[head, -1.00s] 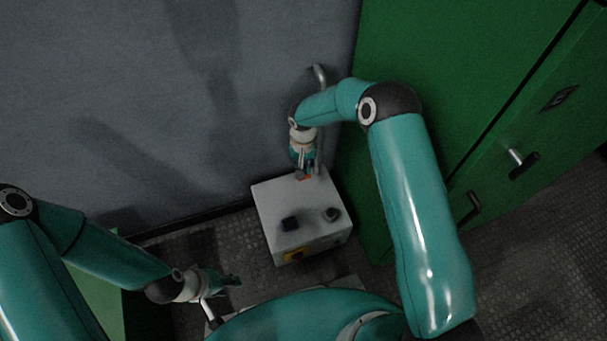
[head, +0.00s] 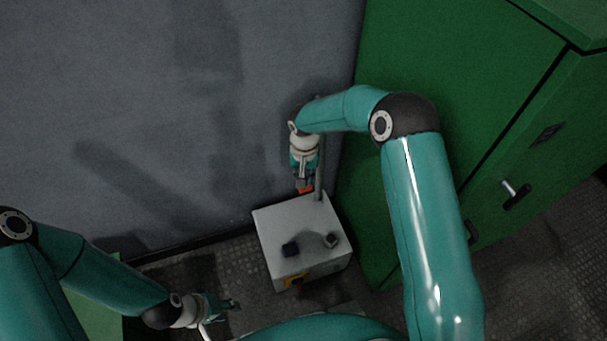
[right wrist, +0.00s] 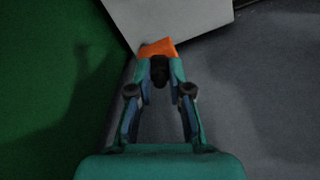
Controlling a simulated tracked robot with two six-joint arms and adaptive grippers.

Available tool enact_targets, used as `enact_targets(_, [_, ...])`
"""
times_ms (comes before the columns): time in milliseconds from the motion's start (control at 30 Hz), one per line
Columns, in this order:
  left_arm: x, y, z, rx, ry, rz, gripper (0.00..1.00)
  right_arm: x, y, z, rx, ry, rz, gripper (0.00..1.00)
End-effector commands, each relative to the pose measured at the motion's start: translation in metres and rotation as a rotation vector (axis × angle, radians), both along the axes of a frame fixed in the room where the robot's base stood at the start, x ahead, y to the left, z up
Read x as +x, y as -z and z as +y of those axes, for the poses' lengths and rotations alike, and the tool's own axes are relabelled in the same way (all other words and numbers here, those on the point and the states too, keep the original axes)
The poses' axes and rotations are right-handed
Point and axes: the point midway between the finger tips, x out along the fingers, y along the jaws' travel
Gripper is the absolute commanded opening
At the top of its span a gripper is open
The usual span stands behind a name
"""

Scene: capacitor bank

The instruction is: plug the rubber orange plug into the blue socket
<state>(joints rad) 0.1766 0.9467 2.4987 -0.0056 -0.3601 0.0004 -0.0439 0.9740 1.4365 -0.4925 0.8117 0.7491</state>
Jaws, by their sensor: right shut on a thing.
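The orange plug (head: 305,189) is in my right gripper (head: 304,180), above the far edge of a light grey box (head: 268,222). In the right wrist view the plug (right wrist: 157,47) sticks out beyond the fingertips of my right gripper (right wrist: 160,68), tilted, with the box (right wrist: 175,15) behind it. A dark, square, possibly blue socket (head: 290,250) is on the box top, nearer than the plug and apart from it. Its colour is hard to tell. My left gripper (head: 226,304) hangs low at the left, apart from the box; its finger gap is unclear.
A dark round fitting (head: 331,240) is on the box top, right of the socket. A metal pipe (head: 320,165) rises at the box's far edge, close to my right gripper. A green cabinet (head: 450,60) stands at the right, a grey wall (head: 130,90) behind.

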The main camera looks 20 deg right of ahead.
Motion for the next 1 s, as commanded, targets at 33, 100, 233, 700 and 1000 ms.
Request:
enact_targets(33, [0.0,0.0,0.0,0.0,0.0,0.0,0.4,0.0,-0.01,-0.002,-0.001,-0.012,-0.005,0.0])
enact_targets(100, [0.0,0.0,0.0,0.0,0.0,0.0,0.4,-0.002,-0.028,-0.005,-0.002,-0.042,-0.009,0.0])
enact_targets(233, [0.0,0.0,0.0,0.0,0.0,0.0,0.4,-0.013,-0.074,-0.015,-0.005,-0.132,-0.011,0.0])
enact_targets(700, [0.0,0.0,0.0,0.0,0.0,0.0,0.4,-0.055,-0.164,-0.031,0.001,-0.351,-0.002,0.0])
enact_targets(1000, [0.0,0.0,0.0,0.0,0.0,0.0,0.4,-0.054,-0.164,-0.031,0.001,-0.349,-0.003,0.0])
